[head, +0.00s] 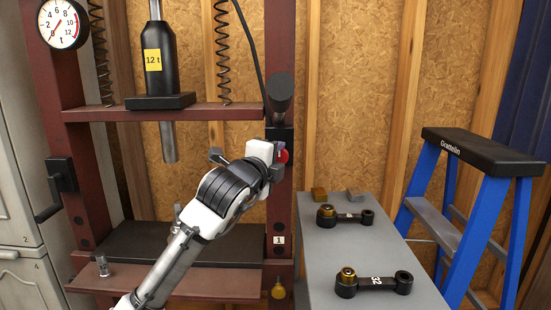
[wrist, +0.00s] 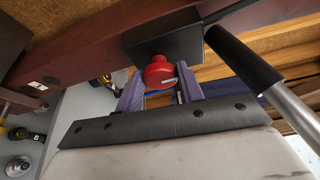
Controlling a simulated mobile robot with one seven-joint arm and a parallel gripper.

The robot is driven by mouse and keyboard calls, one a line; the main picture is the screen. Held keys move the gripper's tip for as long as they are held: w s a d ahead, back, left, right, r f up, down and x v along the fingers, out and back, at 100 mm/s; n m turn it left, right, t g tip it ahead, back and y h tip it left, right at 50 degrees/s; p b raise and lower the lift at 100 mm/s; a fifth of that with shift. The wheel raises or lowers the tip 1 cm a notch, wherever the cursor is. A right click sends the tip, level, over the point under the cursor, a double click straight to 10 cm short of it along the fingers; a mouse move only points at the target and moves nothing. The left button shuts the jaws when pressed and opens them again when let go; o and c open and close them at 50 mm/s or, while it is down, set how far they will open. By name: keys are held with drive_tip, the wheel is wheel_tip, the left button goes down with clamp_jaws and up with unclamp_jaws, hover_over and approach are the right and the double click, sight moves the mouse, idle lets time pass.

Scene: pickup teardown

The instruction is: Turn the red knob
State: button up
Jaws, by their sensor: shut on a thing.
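The red knob (wrist: 158,74) sits on a dark box (wrist: 166,46) fixed to the press's dark red post. In the head view only a sliver of the knob (head: 284,156) shows past my wrist. My gripper (wrist: 160,90) has its two purple fingers on either side of the knob, shut on it. In the head view my arm reaches up from the bottom to the post, and my gripper (head: 277,154) is mostly hidden behind the wrist.
A black-gripped lever (wrist: 244,58) stands close beside my gripper. The press (head: 190,112) has a gauge (head: 61,24) at upper left. Right of it, a grey bench (head: 335,262) holds black link parts (head: 375,283). A blue ladder (head: 460,220) stands far right.

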drive_tip(key=o, duration=1)
drive_tip(key=b+v, duration=0.2)
drive_tip(key=v, duration=1.1)
drive_tip(key=shift+s+a+b, duration=0.15)
drive_tip(key=shift+s+b, duration=0.25)
